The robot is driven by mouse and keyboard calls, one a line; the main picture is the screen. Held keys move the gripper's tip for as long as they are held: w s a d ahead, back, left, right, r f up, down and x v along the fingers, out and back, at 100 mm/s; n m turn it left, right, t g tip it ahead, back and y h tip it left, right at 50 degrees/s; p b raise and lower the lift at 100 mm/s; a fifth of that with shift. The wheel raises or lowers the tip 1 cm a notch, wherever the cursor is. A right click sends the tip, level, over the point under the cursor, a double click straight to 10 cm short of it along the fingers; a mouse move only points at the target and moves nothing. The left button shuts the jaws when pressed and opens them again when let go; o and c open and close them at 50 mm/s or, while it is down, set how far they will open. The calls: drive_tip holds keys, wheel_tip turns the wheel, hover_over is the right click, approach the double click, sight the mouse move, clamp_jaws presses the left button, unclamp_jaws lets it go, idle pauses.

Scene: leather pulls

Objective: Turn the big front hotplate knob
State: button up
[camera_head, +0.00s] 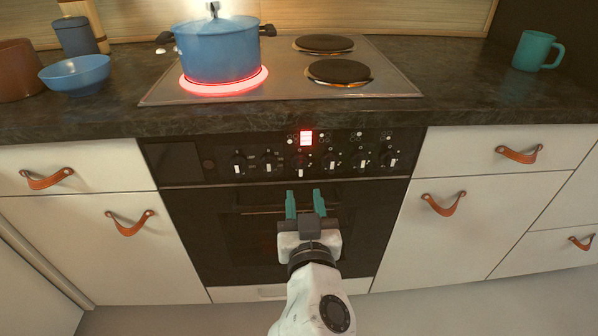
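A row of several black knobs with pale marks runs along the dark oven panel (220,149). The leftmost knob (238,164) and the rightmost knob (389,160) bound the row. Which knob belongs to the big front hotplate cannot be told from the marks. The front left hotplate (224,88) glows red under a blue pot (217,52). The front right hotplate (339,72) is dark and bare. My gripper (304,204) is open and empty, its two teal fingers apart, in front of the oven door just below the knobs.
The oven handle (256,210) crosses the door behind my gripper. Drawers with leather pulls flank the oven, one pull (444,204) at right. A blue bowl (76,74) and a teal mug (537,51) stand on the counter.

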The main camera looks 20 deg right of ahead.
sight(301, 169)
drive_tip(key=x, duration=0.8)
drive_tip(key=shift+w+d+f, duration=0.1)
drive_tip(key=shift+w+d, duration=0.05)
drive_tip(key=shift+w, duration=0.05)
drive_tip(key=shift+c, duration=0.2)
clamp_jaws()
